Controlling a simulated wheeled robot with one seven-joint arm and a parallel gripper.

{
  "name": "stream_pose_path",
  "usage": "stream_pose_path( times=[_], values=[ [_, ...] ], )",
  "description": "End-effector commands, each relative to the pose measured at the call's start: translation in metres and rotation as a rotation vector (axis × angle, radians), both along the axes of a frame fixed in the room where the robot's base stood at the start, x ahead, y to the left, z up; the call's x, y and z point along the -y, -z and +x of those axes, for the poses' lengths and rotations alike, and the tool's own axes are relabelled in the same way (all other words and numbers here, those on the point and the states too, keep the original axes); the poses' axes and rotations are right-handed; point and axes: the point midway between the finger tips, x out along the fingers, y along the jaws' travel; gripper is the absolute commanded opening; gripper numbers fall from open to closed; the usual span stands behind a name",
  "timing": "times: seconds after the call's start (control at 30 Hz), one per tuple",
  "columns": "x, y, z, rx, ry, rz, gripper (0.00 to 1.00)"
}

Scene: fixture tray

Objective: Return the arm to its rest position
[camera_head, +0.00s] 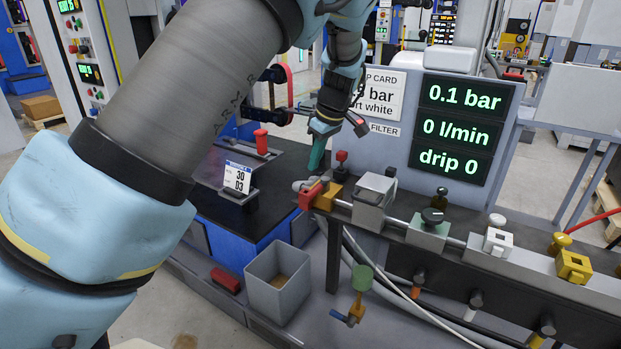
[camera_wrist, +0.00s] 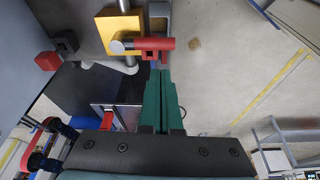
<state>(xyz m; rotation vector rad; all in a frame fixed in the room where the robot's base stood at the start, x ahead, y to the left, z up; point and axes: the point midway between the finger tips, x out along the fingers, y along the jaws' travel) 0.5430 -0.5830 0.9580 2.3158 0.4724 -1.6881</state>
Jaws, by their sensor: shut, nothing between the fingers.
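My gripper (camera_head: 315,164) shows in the head view near the middle, pointing down, with its green fingers above the left end of the pipe rail. In the wrist view my gripper (camera_wrist: 161,76) has its two green fingers together and nothing between them. The red valve handle (camera_wrist: 155,44) and its yellow block (camera_wrist: 119,30) lie just beyond the fingertips there. In the head view the red handle (camera_head: 310,195) is just below the fingers. I cannot tell the exact gap. My arm crosses the left half of the head view and hides part of the scene.
A display panel (camera_head: 462,130) reading 0.1 bar, 0 l/min and drip 0 stands behind the rail. A grey valve block (camera_head: 373,198) and several other fittings sit along the rail. An open grey bin (camera_head: 278,299) stands below. A dated card (camera_head: 237,178) stands on the dark bench (camera_head: 285,192).

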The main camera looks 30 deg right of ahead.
Motion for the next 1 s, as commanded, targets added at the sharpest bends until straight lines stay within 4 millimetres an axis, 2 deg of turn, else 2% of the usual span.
stream_pose_path(
  times=[0.13, 0.33, 0.47, 0.57, 0.73, 0.87, 1.0],
  values=[
    [0.002, -0.012, -0.004, -0.001, 0.001, -0.001, 0.00],
    [0.001, -0.015, -0.004, -0.001, 0.001, 0.001, 0.00],
    [-0.022, -0.014, 0.007, -0.025, -0.001, 0.002, 0.00],
    [-0.064, -0.011, 0.023, -0.069, 0.010, -0.001, 0.00],
    [-0.159, -0.006, 0.038, -0.152, 0.070, -0.022, 0.00],
    [-0.224, -0.004, 0.033, -0.191, 0.138, -0.046, 0.00],
    [-0.288, -0.004, 0.014, -0.208, 0.221, -0.068, 0.00]
  ],
)
